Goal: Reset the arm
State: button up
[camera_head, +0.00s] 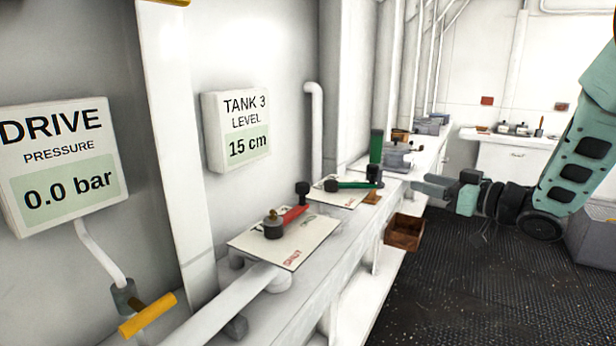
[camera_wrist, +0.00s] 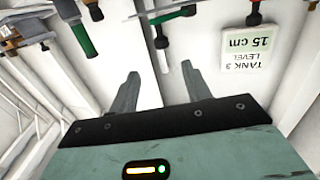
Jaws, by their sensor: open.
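My arm (camera_head: 578,150) comes in from the right edge of the head view, bent at a dark joint, with its gripper (camera_head: 428,184) pointing left toward the shelf along the wall. In the wrist view my gripper (camera_wrist: 161,75) has its two fingers spread apart with nothing between them. A green-handled valve (camera_head: 350,184) and a red-handled valve (camera_head: 290,218) sit on plates on the shelf, left of the gripper. The gripper appears clear of both, though its exact distance from the shelf is hard to tell.
A tank level sign (camera_head: 240,132) and a drive pressure sign (camera_head: 62,165) reading 0.0 bar hang on the left wall. A yellow handle (camera_head: 147,315) is low at left. A wooden box (camera_head: 404,232) sits below the shelf. The dark floor (camera_head: 470,290) is open at right.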

jog(key=s+a+f+m+g+h, duration=0.1)
jog(key=s+a+f+g+h, duration=0.2)
jog(key=a, duration=0.4)
jog(key=s+a+f+m+g+h, duration=0.1)
jog(key=s+a+f+g+h, duration=0.2)
jog(key=s+a, duration=0.35)
jog(key=s+a+f+n+g+h, duration=0.1)
jog(key=s+g, duration=0.3)
jog(key=s, duration=0.9)
jog(key=s+a+f+n+g+h, duration=0.1)
jog(key=s+a+f+g+h, duration=0.2)
jog(key=s, duration=1)
jog(key=shift+s+g, duration=0.2)
jog(key=shift+g, duration=0.2)
